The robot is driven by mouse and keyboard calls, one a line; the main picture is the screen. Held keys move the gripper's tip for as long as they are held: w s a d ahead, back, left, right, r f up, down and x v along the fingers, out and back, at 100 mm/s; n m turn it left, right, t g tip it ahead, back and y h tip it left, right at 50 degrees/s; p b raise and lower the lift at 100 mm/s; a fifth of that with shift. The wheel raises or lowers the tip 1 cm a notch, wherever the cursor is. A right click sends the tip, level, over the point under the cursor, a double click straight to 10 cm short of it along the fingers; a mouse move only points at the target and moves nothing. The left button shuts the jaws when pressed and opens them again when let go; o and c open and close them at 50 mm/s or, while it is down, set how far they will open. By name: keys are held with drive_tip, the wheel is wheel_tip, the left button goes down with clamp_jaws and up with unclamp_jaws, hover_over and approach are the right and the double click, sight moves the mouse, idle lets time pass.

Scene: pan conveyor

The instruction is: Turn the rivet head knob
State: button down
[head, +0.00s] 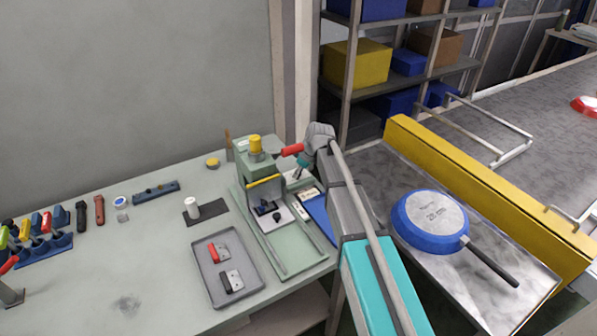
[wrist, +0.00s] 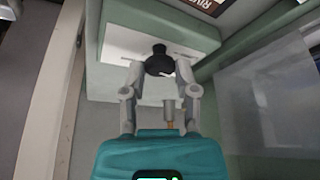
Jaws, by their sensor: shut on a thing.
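The rivet head knob (wrist: 158,62) is black and stands out from a pale plate on the green machine in the wrist view. My gripper (wrist: 160,76) has one finger on each side of the knob and is shut on it. In the head view, the green press-like machine (head: 262,172) stands on the bench, with a yellow cap on top and a red-ended lever. My gripper (head: 301,168) is at its right side there, partly hidden by my arm. The knob itself is hidden in the head view.
A grey tray (head: 208,283) with red and black handled parts lies in front of the machine. Tools and a rack of coloured handles (head: 45,243) are at left. A blue pan (head: 402,228) lies on the metal surface at right, beside a yellow rail (head: 480,190).

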drive_tip(key=m, duration=0.2)
drive_tip(key=m+t+h, duration=0.1)
drive_tip(key=m, duration=0.2)
drive_tip(key=shift+s+m+t, duration=0.25)
drive_tip(key=shift+m+t, duration=0.05)
drive_tip(key=shift+h, duration=0.3)
drive_tip(key=shift+c, duration=1.9)
unclamp_jaws()
drive_tip(key=shift+w, duration=0.1)
